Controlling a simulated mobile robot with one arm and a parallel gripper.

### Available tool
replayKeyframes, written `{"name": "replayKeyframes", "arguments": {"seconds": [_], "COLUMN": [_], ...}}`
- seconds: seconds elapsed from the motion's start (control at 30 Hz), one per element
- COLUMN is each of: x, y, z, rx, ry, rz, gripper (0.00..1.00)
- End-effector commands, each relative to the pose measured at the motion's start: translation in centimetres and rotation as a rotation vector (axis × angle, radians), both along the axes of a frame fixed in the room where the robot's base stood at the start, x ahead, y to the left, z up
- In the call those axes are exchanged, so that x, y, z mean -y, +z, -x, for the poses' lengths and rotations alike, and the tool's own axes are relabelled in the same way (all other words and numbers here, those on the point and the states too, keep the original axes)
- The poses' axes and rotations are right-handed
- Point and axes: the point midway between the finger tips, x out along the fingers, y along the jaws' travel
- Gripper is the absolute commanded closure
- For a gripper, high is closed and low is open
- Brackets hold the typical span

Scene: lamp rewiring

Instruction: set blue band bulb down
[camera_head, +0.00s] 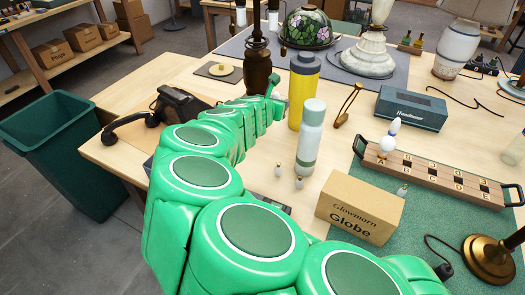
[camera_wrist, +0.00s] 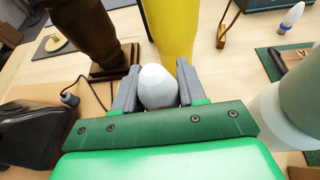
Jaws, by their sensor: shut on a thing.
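My gripper (camera_wrist: 158,78) is shut on a white rounded bulb (camera_wrist: 157,88) in the wrist view. No coloured band shows on the visible part of this bulb, and its lower end is hidden by the jaws. The held bulb is close to the yellow bottle (camera_wrist: 172,30) and the dark brown lamp post (camera_wrist: 88,30). In the head view my gripper (camera_head: 272,92) is at the far end of my green arm, and the bulb in it cannot be made out. Another white bulb with a blue band (camera_head: 390,138) stands at the lettered wooden rack (camera_head: 440,180), near letter A.
A pale green-capped bottle (camera_head: 312,140) stands right of my arm. A Glowmorn Globe box (camera_head: 360,208) is in front. A black telephone (camera_head: 175,105) is left. Some wooden table surface is bare around the bottles.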

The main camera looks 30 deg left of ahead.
Motion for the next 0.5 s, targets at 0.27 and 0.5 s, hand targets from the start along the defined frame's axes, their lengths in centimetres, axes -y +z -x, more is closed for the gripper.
{"name": "replayKeyframes", "arguments": {"seconds": [0.27, 0.5], "x": [0.6, 1.7], "y": [-1.9, -3.4], "z": [2.3, 4.7], "rx": [0.000, -0.001], "ry": [-0.082, -0.183], "rz": [0.002, 0.001], "gripper": [0.89, 0.89]}}
